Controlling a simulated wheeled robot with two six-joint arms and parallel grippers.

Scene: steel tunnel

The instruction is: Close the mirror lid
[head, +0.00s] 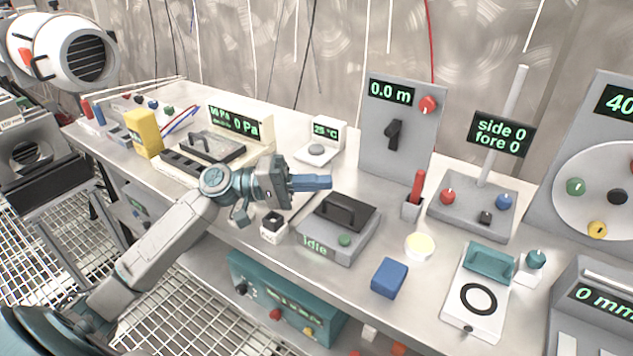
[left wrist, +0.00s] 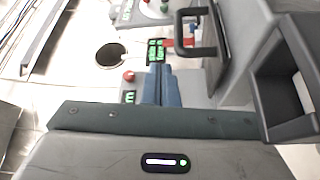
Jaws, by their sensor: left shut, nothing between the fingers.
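No part carries a mirror label, and I cannot tell for sure which lid is the mirror lid. A grey box (head: 338,248) reading "idle" has a dark lid (head: 357,221) with a black handle. My left gripper (head: 326,183) is shut and empty above the table, just behind and above that box in the head view. Its blue fingertips (left wrist: 161,84) also show in the left wrist view, near a dark handle (left wrist: 211,35). A white plate (head: 465,302) with a black ring and a teal handle block (head: 489,262) lies at the right. My right gripper is not in view.
A blue block (head: 389,278) and a pale yellow disc (head: 419,246) lie on the table. A red-handled tool stands in a grey holder (head: 412,206). A tall grey panel (head: 393,135) reads "0.0 m".

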